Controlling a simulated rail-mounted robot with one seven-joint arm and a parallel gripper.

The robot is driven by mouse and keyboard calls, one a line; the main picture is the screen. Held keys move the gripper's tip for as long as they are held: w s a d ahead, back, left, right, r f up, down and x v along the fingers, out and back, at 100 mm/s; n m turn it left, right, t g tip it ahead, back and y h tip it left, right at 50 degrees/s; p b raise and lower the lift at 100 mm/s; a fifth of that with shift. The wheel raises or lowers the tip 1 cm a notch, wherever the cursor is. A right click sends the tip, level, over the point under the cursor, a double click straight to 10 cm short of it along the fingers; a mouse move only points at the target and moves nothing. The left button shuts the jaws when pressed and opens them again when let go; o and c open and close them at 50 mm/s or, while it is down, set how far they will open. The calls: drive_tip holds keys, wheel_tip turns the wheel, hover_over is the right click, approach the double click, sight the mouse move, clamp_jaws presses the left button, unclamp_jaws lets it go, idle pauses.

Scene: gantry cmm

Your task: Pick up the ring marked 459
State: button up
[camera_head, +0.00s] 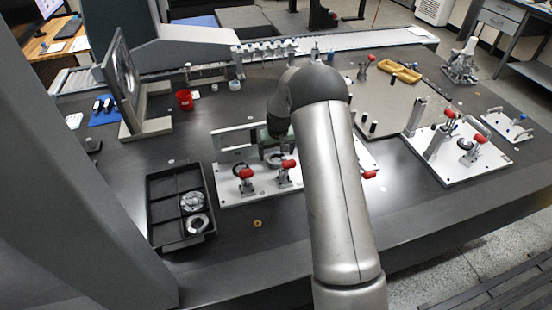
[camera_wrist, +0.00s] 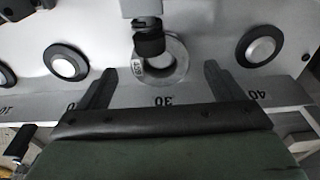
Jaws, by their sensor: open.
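In the wrist view, a metal ring (camera_wrist: 177,68) lies on a pale fixture plate (camera_wrist: 215,25). It carries a small white tag (camera_wrist: 138,66) whose print I cannot read for sure. A black clamp tip (camera_wrist: 149,42) covers part of the ring's far side. My gripper (camera_wrist: 159,72) is open, one dark finger on each side of the ring's near side, with no contact visible. In the head view my arm hides most of the gripper. The fixture plate (camera_head: 228,198) with red-handled clamps (camera_head: 245,174) shows beside it.
Dark round pads with pale centres (camera_wrist: 261,45) flank the ring. A numbered scale strip (camera_wrist: 185,101) runs along the plate's near edge. In the head view, a black divided tray (camera_head: 163,215) holds ring-shaped metal parts (camera_head: 192,201). Another clamp fixture (camera_head: 455,168) stands right.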

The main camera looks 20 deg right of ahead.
drive_tip(key=shift+w+f, duration=0.2)
drive_tip(key=shift+f, duration=0.9)
drive_tip(key=c, duration=1.4)
drive_tip(key=shift+o, duration=0.2)
drive_tip(key=shift+r, duration=0.1)
